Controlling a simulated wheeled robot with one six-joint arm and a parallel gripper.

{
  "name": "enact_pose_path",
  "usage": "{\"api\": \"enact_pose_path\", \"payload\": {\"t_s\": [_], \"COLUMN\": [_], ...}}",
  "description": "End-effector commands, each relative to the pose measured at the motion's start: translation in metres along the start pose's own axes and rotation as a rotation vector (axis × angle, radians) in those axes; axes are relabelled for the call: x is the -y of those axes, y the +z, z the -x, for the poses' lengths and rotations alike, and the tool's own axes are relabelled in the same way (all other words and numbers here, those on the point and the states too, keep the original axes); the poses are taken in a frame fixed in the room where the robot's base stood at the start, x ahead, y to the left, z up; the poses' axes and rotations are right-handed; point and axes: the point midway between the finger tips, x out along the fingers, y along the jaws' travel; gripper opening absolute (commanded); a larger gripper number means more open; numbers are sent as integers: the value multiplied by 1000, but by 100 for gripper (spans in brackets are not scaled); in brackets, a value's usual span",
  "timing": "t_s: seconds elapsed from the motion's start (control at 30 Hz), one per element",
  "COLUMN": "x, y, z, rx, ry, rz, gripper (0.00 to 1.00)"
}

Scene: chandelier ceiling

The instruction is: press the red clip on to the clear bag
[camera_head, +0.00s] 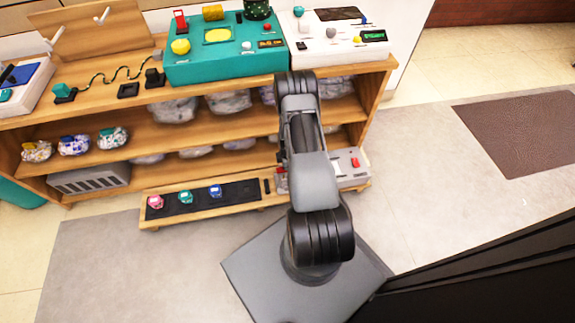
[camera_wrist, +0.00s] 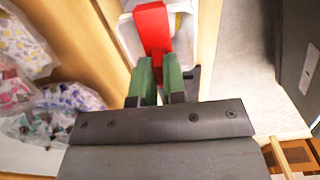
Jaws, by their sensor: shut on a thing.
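In the wrist view my gripper (camera_wrist: 158,74), with green finger pads, is shut on the red clip (camera_wrist: 152,28). The clip points away from the fingers, over a white-rimmed holder (camera_wrist: 126,38). A pale, see-through patch inside the holder may be the clear bag (camera_wrist: 180,22); the clip covers part of it. I cannot tell whether the clip touches it. In the head view my arm hides most of the gripper, which is low at the front of the bottom shelf; a bit of red (camera_head: 281,174) shows beside the arm there.
The wooden shelf unit (camera_head: 215,133) holds several filled bags (camera_head: 112,138). A black strip (camera_head: 236,191) on the bottom board carries small pink, green and blue items. A white box with a red switch (camera_head: 355,162) stands right of my arm. Open floor (camera_head: 420,190) lies to the right.

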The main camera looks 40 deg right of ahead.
Motion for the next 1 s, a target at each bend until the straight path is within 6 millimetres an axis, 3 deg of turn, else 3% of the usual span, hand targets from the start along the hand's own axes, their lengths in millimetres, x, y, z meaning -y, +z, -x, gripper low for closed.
{"api": "enact_pose_path", "payload": {"t_s": [1.0], "x": [0], "y": [0], "z": [-6], "rx": [0], "ry": [0], "rz": [0], "gripper": [0]}}
